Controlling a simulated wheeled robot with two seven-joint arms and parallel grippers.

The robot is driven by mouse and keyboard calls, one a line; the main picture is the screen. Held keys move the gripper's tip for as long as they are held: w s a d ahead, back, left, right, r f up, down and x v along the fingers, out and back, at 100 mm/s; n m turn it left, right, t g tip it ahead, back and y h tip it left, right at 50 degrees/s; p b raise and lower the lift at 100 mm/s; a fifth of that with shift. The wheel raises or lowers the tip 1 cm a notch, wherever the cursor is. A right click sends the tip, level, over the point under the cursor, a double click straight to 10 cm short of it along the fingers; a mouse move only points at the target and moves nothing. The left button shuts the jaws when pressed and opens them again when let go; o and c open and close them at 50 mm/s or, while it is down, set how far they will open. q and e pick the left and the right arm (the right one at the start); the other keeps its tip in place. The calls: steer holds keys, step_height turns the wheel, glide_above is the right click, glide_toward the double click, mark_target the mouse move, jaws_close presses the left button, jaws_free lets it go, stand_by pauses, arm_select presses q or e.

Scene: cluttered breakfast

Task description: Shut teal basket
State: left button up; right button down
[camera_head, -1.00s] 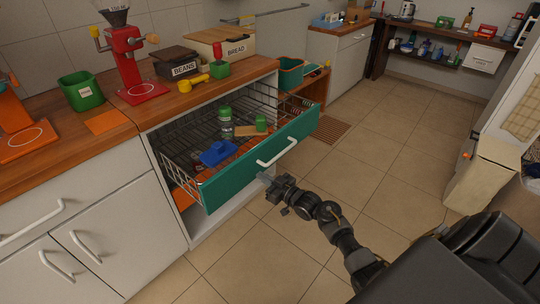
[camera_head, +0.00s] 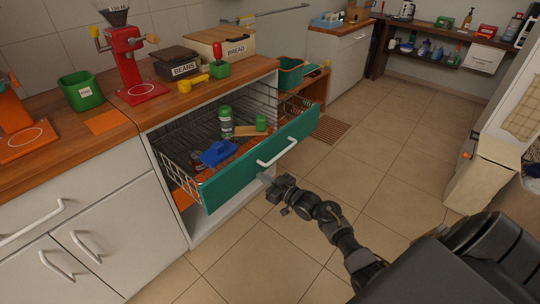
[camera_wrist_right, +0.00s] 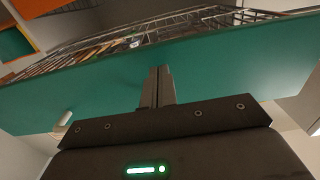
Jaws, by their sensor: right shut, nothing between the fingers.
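The teal basket is a wire pull-out with a teal front panel (camera_head: 230,174) and a white handle (camera_head: 277,151). It stands pulled out of the cabinet below the wooden counter. My right gripper (camera_head: 263,178) is shut and empty, in front of the panel and below the handle. In the right wrist view the closed fingers (camera_wrist_right: 159,74) point at the teal panel (camera_wrist_right: 220,75) and reach its face or nearly so; I cannot tell if they touch. The white handle (camera_wrist_right: 62,122) is off to the left there. My left gripper is out of view.
The basket holds a green-capped jar (camera_head: 226,122), a blue item (camera_head: 217,152) and a green item (camera_head: 261,123). A red grinder (camera_head: 126,60), green bin (camera_head: 81,92) and bread box (camera_head: 221,43) stand on the counter. The tiled floor (camera_head: 390,135) right of the basket is clear.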

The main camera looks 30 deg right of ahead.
steer(key=shift+w, duration=0.25)
steer(key=shift+b+x, duration=0.35)
steer(key=shift+x, duration=0.45)
